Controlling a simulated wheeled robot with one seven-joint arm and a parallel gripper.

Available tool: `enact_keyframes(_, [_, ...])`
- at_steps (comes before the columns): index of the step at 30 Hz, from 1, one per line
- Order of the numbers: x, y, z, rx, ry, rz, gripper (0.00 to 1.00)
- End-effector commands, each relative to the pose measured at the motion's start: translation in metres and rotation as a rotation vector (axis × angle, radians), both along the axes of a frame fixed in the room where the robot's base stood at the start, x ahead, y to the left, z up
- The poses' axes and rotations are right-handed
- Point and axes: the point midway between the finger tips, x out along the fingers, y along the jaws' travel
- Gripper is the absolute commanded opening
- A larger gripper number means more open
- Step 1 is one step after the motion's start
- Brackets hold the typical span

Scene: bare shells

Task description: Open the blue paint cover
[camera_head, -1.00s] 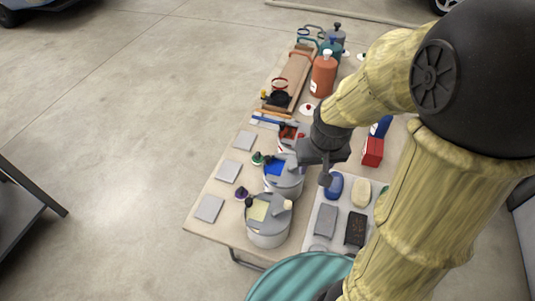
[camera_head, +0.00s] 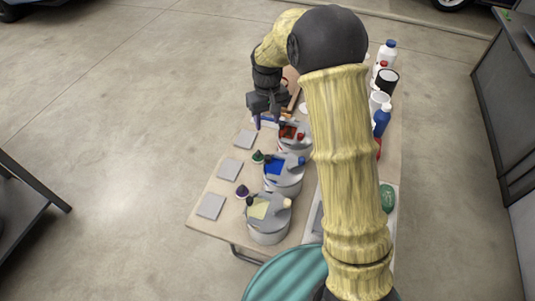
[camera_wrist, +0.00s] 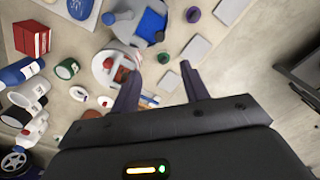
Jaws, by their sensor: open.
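The blue-marked paint can (camera_head: 287,187) stands on the table between a yellow-marked can (camera_head: 268,230) and a red-marked can (camera_head: 295,138). Its grey lid, with a blue patch (camera_head: 278,166), is on top. The blue patch also shows at the top of the wrist view (camera_wrist: 151,24). My gripper (camera_head: 262,118) is open and empty, above the table and to the left of the red-marked can, farther back than the blue one. In the wrist view my gripper's fingers (camera_wrist: 160,76) are apart, below the red-marked can's lid (camera_wrist: 112,66).
Grey square pads (camera_head: 230,169) lie along the table's left edge, with small dark-topped pots (camera_head: 242,191) beside the cans. Bottles and a black-and-white can (camera_head: 387,82) crowd the right side. Open floor lies to the left.

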Motion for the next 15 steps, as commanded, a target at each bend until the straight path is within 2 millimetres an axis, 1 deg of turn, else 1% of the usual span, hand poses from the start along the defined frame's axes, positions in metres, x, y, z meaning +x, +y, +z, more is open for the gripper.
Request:
enact_keyframes(4, [0.000,0.000,-0.005,0.000,0.001,-0.001,0.45])
enact_keyframes(8, [-0.001,0.000,-0.018,0.000,0.003,-0.001,0.45])
enact_keyframes(15, [-0.001,-0.001,-0.058,-0.001,0.006,-0.001,0.45])
